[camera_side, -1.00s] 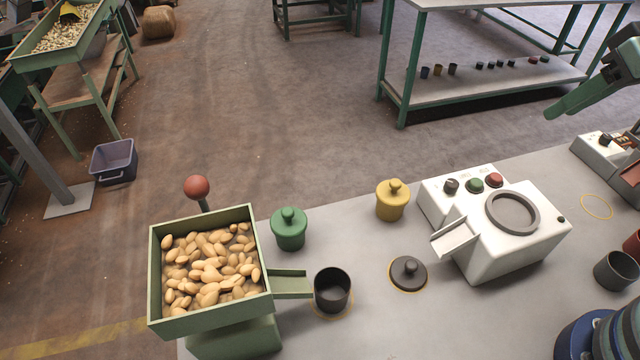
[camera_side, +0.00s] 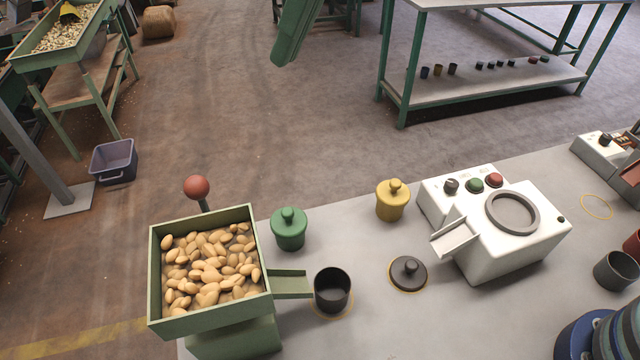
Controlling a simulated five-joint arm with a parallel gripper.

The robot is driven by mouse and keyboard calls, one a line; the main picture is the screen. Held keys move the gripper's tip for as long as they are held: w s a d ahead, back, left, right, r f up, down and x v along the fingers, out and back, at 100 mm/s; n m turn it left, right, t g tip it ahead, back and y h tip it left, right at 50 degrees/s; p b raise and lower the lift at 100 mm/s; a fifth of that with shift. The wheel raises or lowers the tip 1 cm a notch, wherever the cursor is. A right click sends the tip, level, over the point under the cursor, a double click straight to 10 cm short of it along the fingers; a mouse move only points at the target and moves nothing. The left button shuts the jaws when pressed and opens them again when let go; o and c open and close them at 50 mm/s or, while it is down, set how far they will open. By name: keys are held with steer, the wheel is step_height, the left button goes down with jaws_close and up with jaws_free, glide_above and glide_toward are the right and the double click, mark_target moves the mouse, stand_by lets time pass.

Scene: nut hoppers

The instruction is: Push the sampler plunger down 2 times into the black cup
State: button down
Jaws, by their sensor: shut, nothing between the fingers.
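The sampler is a green hopper (camera_side: 160,290) full of nuts at the lower left of the bench. Its plunger, a red ball knob (camera_side: 196,187) on a dark green stem, stands up behind the hopper. A green chute (camera_side: 291,284) leads right from the hopper to the black cup (camera_side: 332,291). The cup stands upright on a yellow ring mark, and its inside looks dark.
A green lidded jar (camera_side: 289,229) and a yellow lidded jar (camera_side: 392,200) stand along the bench's back edge. A dark lid (camera_side: 408,273) lies right of the cup. A white machine (camera_side: 510,240) with buttons and a spout stands farther right.

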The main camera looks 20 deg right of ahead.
steer(key=s+a+n, duration=0.1)
steer(key=s+a, duration=0.2)
steer(key=a, duration=0.4)
steer(key=shift+s+a+f+g, duration=0.15)
steer(key=shift+s+a+g, duration=0.1)
steer(key=shift+s+g, duration=0.15)
steer(key=shift+f, duration=0.1)
glide_above(205, 207)
steer(key=d, duration=0.1)
steer(key=f, duration=1.2)
steer(key=shift+s+f, duration=0.35)
steer(key=shift+s, duration=0.05)
steer(key=shift+f, duration=1.9)
steer(key=shift+d+f, duration=0.1)
